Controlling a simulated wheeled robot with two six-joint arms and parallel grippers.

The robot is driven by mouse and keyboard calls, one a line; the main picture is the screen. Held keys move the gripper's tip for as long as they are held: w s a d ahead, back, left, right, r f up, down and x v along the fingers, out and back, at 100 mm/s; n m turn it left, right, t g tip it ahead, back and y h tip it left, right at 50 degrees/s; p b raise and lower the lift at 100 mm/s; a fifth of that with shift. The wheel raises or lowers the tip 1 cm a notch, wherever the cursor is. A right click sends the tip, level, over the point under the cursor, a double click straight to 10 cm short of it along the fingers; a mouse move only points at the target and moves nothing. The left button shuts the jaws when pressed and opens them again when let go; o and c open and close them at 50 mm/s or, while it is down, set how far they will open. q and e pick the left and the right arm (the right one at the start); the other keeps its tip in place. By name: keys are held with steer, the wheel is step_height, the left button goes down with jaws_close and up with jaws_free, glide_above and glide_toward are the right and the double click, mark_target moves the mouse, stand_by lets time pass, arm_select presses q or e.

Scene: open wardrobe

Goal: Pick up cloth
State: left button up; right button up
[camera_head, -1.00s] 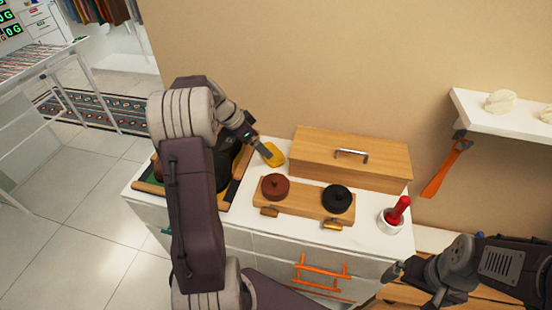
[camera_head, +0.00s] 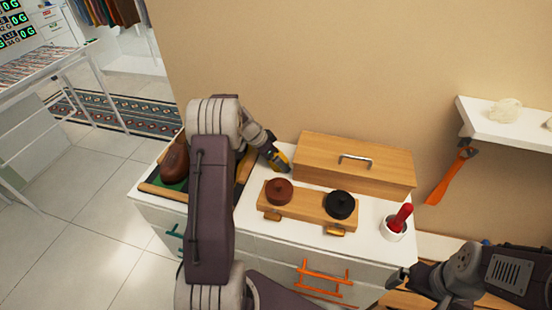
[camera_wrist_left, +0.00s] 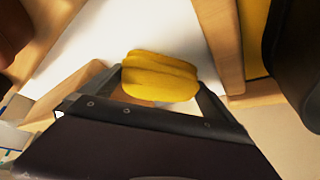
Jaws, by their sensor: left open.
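The yellow folded cloth (camera_wrist_left: 160,77) lies on the white cabinet top. In the wrist view it sits between the two fingers of my left gripper (camera_wrist_left: 159,88), which is open around it. Whether either finger touches it I cannot tell. In the head view my left gripper (camera_head: 282,163) points down beside the wooden box's left end and hides most of the cloth, leaving a yellow bit in sight. My right gripper (camera_head: 397,283) hangs at the lower right, in front of the cabinet and away from the cloth; its jaw opening is unclear.
The wooden box (camera_head: 350,165) with a metal handle stands just right of the cloth. In front is a wooden board (camera_head: 308,206) with round brown and black pieces. A white cup (camera_head: 392,230) holds a red item. A brown shoe (camera_head: 174,160) lies in the left tray.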

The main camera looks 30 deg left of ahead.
arm_select(q)
steer(key=c, duration=1.1)
steer(key=shift+s+r, duration=0.1)
steer(key=shift+s+r+b, duration=0.15)
steer(key=shift+r+b, duration=0.1)
steer(key=shift+b, duration=0.05)
step_height(320, 180, up, 11)
steer(key=p, duration=0.1)
steer(key=s+d+b, duration=0.1)
steer(key=s, duration=0.5)
steer(key=s+d+b, duration=0.2)
steer(key=s, duration=0.4)
steer(key=s+d+b, duration=0.1)
steer(key=s+b, duration=0.1)
steer(key=s, duration=0.5)
steer(key=shift+s+d, duration=0.1)
steer(key=shift+d, duration=0.25)
steer(key=o, duration=0.8)
steer(key=c, duration=0.6)
